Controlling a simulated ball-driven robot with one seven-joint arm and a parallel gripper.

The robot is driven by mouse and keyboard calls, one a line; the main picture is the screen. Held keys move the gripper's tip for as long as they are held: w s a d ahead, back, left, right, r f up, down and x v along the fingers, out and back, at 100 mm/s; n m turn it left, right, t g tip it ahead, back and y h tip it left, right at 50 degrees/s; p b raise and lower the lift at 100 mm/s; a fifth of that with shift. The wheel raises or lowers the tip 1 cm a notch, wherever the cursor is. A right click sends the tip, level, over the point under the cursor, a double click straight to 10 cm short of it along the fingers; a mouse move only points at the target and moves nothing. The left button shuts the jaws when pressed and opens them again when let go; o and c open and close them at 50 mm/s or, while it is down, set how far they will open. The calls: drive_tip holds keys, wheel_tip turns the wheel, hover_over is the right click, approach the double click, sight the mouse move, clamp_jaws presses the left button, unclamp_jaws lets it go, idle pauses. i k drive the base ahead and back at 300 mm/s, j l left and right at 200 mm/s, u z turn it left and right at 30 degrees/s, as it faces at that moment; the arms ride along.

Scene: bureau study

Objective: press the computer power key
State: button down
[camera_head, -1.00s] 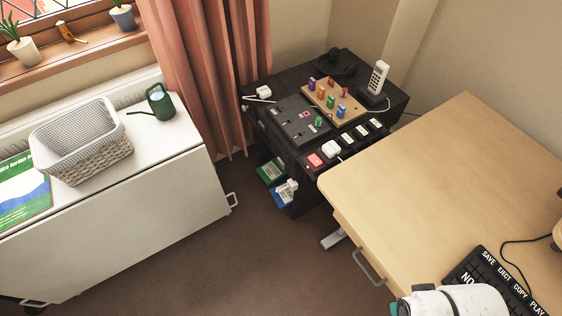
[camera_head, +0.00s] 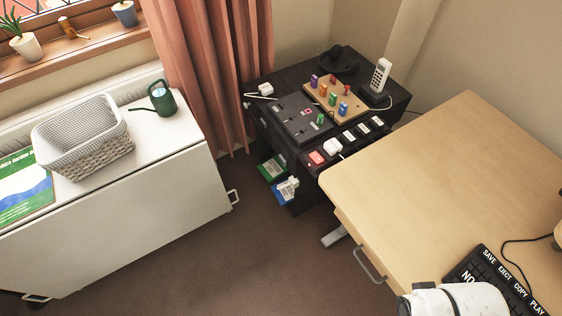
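A black keyboard (camera_head: 488,266) with large white lettering lies on the wooden desk (camera_head: 440,170) at the lower right. I can read SAVE, EJECT, COPY, PLAY and part of a key starting with NO. No key marked as power can be made out, and the keyboard's lower part is cut off by the frame and my arm. A white link of my arm shows at the bottom edge, in front of the keyboard. My gripper is out of view.
A black cabinet (camera_head: 268,130) at the back carries a power strip, a pegboard (camera_head: 340,98) and a cordless phone (camera_head: 379,78). A white table (camera_head: 120,220) with a basket (camera_head: 85,160) and watering can (camera_head: 162,100) stands left.

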sight(282, 159)
drive_tip(key=i+j+u, duration=0.4)
drive_tip(key=j, duration=0.3)
drive_tip(key=i+j+u, duration=0.45)
drive_tip(key=j, duration=0.2)
drive_tip(key=i, duration=0.1)
